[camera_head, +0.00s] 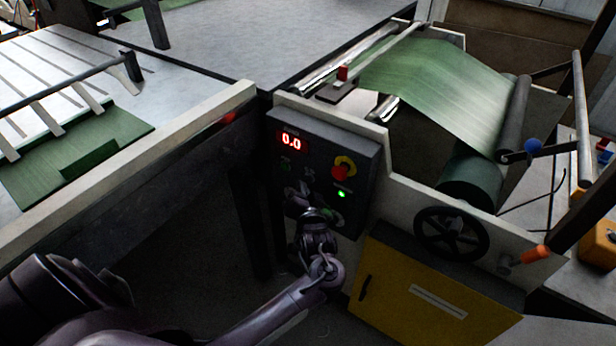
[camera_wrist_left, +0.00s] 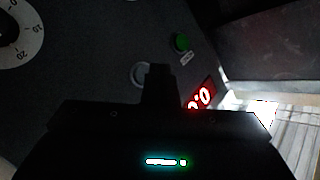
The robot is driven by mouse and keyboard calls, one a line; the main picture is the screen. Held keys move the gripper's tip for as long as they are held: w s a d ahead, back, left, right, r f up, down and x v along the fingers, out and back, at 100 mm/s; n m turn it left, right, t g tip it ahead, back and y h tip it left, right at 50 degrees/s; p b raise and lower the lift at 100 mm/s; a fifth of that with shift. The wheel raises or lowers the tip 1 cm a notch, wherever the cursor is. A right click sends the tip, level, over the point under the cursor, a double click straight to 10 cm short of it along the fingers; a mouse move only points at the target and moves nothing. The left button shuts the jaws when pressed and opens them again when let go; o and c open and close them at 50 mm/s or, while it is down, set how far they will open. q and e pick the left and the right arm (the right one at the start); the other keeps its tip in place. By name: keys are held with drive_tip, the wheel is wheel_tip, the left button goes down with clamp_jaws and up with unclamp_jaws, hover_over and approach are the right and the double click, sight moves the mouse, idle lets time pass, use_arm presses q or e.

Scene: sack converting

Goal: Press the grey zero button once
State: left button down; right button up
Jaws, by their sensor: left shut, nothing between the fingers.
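The dark control panel (camera_head: 360,155) carries a red display (camera_head: 291,142) reading 0.0. The display also shows in the left wrist view (camera_wrist_left: 201,96). The grey zero button (camera_wrist_left: 138,74) shows as a round, pale-rimmed button, partly covered by my fingers. My left gripper (camera_head: 303,192) is shut and empty in front of the panel. Its closed fingers (camera_wrist_left: 158,72) appear just beside the button; I cannot tell whether they touch it. My right gripper is not in view.
A green button (camera_wrist_left: 181,42) and a white dial (camera_wrist_left: 22,40) flank the grey button. A red stop knob on yellow (camera_head: 342,168) and a lit green lamp (camera_head: 341,194) are on the panel's right. A yellow cabinet (camera_head: 430,290) and a black handwheel (camera_head: 452,233) stand to the right.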

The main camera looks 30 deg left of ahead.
use_arm(q)
drive_tip(key=s+p, duration=0.3)
drive_tip(key=s, duration=0.2)
drive_tip(key=shift+a+p, duration=0.2)
drive_tip(key=shift+p, duration=0.1)
idle(0.9)
